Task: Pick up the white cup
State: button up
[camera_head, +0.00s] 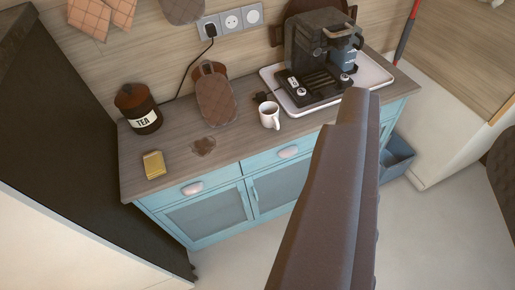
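The white cup (269,116) stands upright on the wooden counter (240,144), near its front edge and just left of the coffee machine's tray. It is in plain view and nothing touches it from my side. My gripper (358,98) is a long dark shape rising from the bottom of the picture, with its end to the right of the cup in the picture. I cannot see two separate fingers, so whether it is open or shut does not show. It covers part of the counter front and cabinet.
A black coffee machine (315,45) stands on a white tray (378,73), with a grey-blue cup (343,59) in it. A tea tin (138,108), yellow sponge (154,165) and brown stain (203,146) are left.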

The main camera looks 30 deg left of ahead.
aim_at(269, 111)
jog(key=u, duration=0.05)
jog(key=k, duration=0.25)
jog(key=u, duration=0.45)
jog(key=i, duration=1)
jog(key=u, duration=0.5)
jog(key=k, duration=0.7)
jog(key=u, duration=0.3)
jog(key=i, duration=0.85)
